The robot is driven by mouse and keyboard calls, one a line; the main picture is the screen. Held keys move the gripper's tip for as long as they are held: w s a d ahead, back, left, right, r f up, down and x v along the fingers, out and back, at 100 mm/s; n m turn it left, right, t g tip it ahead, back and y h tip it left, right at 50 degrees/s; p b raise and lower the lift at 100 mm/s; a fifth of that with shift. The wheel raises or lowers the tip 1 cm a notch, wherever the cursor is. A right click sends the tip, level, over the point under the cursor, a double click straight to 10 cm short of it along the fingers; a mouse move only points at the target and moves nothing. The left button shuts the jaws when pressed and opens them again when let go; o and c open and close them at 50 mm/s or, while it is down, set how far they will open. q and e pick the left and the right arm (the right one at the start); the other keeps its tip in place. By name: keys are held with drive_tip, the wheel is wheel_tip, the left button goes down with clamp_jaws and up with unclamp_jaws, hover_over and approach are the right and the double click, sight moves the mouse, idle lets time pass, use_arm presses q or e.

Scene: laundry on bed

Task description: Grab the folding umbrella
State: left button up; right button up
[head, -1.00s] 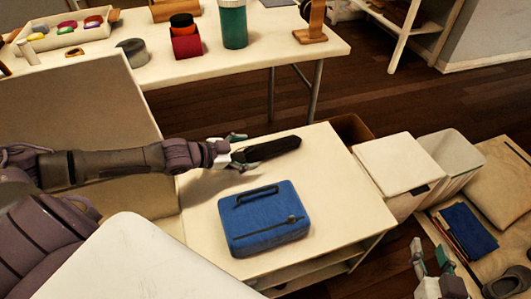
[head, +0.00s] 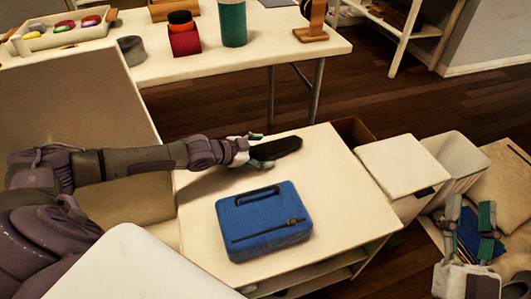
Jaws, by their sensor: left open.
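The folding umbrella (head: 280,147) is a black, closed, slim shape lying near the back edge of a white-topped cabinet. My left gripper (head: 262,152) reaches in from the left at the umbrella's left end. Its fingers are open, one behind and one in front of that end, which is partly hidden; I cannot tell whether they touch it. My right gripper (head: 471,210) is at the right side, far from the umbrella, with its fingers apart and nothing visible between them.
A blue zipped case (head: 264,220) lies on the cabinet top (head: 330,190) in front of the umbrella. White bins (head: 397,165) stand to the right. A long table (head: 270,45) behind holds a green cylinder (head: 232,22) and red box (head: 184,43).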

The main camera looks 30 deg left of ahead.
use_arm(q)
drive_tip(key=c, duration=1.3)
drive_tip(key=shift+c, duration=1)
drive_tip(key=shift+r, duration=0.2)
